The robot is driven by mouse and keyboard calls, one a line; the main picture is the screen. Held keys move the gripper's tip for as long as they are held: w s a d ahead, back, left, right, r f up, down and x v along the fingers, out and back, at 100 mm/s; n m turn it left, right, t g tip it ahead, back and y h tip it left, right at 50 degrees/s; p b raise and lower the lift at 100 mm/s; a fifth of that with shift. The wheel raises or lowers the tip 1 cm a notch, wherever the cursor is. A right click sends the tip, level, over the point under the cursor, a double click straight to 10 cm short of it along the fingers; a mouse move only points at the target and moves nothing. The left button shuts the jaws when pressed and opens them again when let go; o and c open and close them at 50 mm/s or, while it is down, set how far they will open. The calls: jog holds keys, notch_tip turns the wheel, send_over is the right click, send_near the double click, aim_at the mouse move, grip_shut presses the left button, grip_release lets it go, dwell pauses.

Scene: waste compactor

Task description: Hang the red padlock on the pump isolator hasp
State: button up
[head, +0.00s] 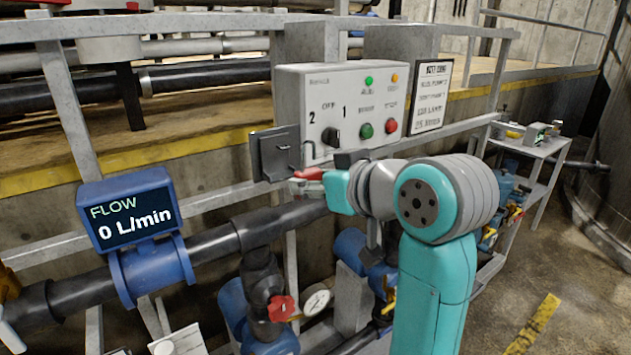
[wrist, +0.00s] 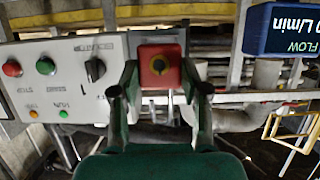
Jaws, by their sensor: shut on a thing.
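The red padlock (head: 308,173) is between the fingers of my gripper (head: 318,180), which is shut on it. In the wrist view the padlock (wrist: 160,66) shows its red face with a dark keyhole, between the two gripper fingertips (wrist: 160,88). The grey control panel (head: 300,88) has a black rotary knob (head: 331,136) and is just behind and right of the padlock. A dark grey plate-like box (head: 268,155) with a small metal fitting (head: 283,148) is left of the padlock. A small bracket (head: 309,151) shows at the panel's lower left. I cannot tell which fitting is the hasp, nor whether the padlock touches either; its shackle is not clear.
A blue flow meter (head: 128,215) reading 0 L/min stands on the dark pipe at left. Below are a red valve handle (head: 281,308) and a gauge (head: 317,300). A grey side table (head: 535,150) with items is at right. A metal rail runs behind.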

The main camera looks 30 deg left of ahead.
dwell(0.4)
send_near(276, 163)
jog(key=shift+w+a+f, duration=0.4)
jog(key=shift+a+f, duration=0.4)
jog(key=shift+f, duration=0.1)
jog(key=shift+w+a, duration=0.25)
jog(key=shift+a, duration=0.4)
jog(key=shift+w+a, duration=0.3)
jog(key=shift+a, duration=0.35)
jog(key=shift+w+a, duration=0.25)
jog(key=shift+a, duration=0.4)
dwell(1.7)
jog(key=shift+f, duration=0.2)
dwell(0.5)
jog(key=o, duration=1.1)
jog(key=shift+c, duration=0.4)
jog(key=v, duration=0.7)
